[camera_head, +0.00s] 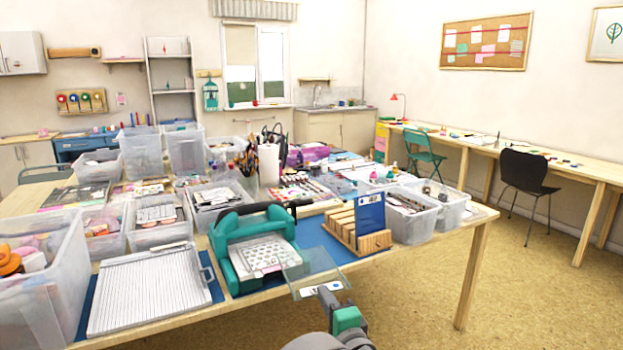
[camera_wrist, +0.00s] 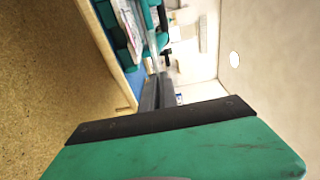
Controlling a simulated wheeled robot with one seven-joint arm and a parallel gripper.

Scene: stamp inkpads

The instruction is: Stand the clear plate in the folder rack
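The clear plate (camera_head: 304,262) is a see-through, greenish sheet, held out tilted over the table's front edge. My gripper (camera_head: 322,288) is shut on its near edge. In the wrist view my gripper's dark fingers (camera_wrist: 157,92) are close together, with the plate a thin pale strip (camera_wrist: 153,58) seen nearly edge-on beyond them. The folder rack (camera_head: 372,242) is wooden with several upright slats, to the right of and behind the plate. A dark blue folder (camera_head: 370,212) stands upright at its right end. The slots to its left look empty. The plate is apart from the rack.
A teal die-cutting machine (camera_head: 232,238) stands directly left of the rack on a blue mat (camera_head: 312,234). A white scoring board (camera_head: 150,292) lies farther left. A clear bin (camera_head: 410,226) stands close to the rack's right. Open floor lies in front of the table.

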